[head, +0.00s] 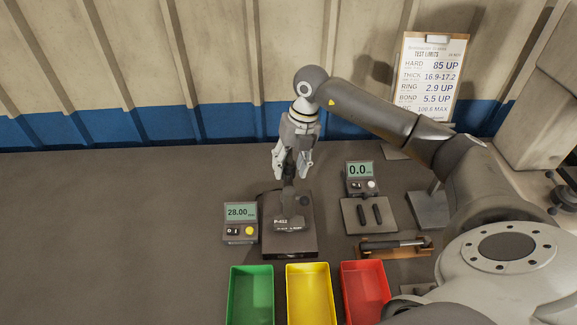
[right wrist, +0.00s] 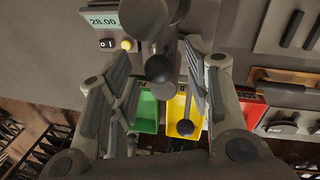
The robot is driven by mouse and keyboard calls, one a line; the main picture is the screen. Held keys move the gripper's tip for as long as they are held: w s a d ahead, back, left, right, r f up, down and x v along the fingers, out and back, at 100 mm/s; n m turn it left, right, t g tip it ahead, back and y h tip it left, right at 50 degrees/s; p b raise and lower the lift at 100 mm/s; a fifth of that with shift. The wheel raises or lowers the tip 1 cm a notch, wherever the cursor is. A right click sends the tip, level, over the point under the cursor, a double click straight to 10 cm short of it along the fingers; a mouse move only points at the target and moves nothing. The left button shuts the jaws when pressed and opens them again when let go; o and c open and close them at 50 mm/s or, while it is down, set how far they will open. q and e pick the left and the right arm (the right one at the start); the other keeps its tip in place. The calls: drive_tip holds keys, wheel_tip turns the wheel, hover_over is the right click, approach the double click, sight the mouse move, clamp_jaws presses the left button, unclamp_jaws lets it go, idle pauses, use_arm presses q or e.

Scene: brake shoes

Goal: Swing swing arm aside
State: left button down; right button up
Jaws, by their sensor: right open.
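A dark tester (head: 305,245) stands on the table below my right gripper. A dark upright part of it, seemingly the swing arm (head: 288,200), rises toward the gripper; a piece marked P-412 (head: 283,223) sits at its front. My right gripper (head: 292,170) points down above it, open, with the top of the upright part between or just behind its fingers. In the right wrist view the open fingers flank dark round-ended parts (right wrist: 159,68), and a dark knob on a thin stem (right wrist: 185,127) shows against the yellow tray. Contact cannot be told. My left gripper is out of view.
A display reading 28.00 (head: 240,222) stands left of the tester. A 0.0 gauge (head: 361,178) and a plate with two dark pins (head: 369,215) are at right. Green (head: 235,300), yellow (head: 290,300) and red (head: 348,300) trays lie in front. The table's left side is clear.

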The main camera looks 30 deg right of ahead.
drive_tip(key=shift+w+a+f, duration=0.1)
drive_tip(key=shift+a+f, duration=0.05)
drive_tip(key=shift+f, duration=0.4)
drive_tip(key=shift+a+f, duration=0.1)
drive_tip(key=shift+f, duration=0.45)
clamp_jaws()
